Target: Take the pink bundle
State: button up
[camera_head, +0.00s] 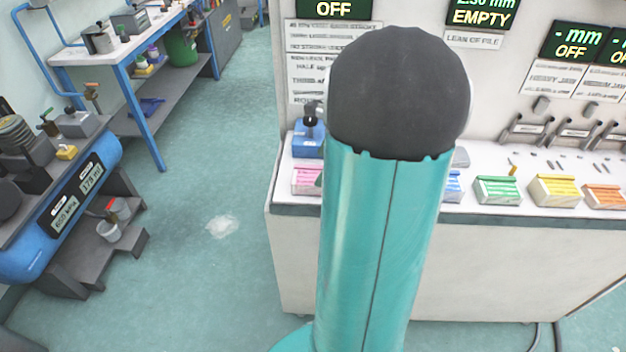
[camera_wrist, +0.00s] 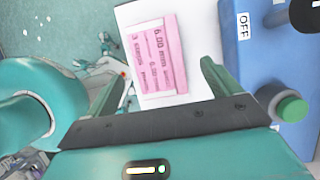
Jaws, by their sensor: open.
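The pink bundle (camera_head: 307,179) lies on the white bench top at its left end, partly hidden behind my arm in the head view. In the wrist view the pink bundle (camera_wrist: 160,58) shows dark printed lettering and lies on a white surface, beyond and between the fingers. My gripper (camera_wrist: 160,85) is open, with one teal finger on each side and nothing between them. The fingers look apart from the bundle; the exact gap is hard to tell. The gripper is hidden in the head view.
A blue device (camera_head: 309,140) marked OFF stands close behind the pink bundle; it also fills the right of the wrist view (camera_wrist: 262,75). Green (camera_head: 497,189), yellow (camera_head: 556,190) and orange (camera_head: 604,195) bundles lie farther right on the bench (camera_head: 480,240). The floor to the left is open.

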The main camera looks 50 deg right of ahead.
aim_at(316, 175)
jog(key=shift+x, duration=2.75)
jog(key=shift+a+f, duration=0.15)
jog(key=shift+c, duration=0.4)
jog(key=c, duration=1.1)
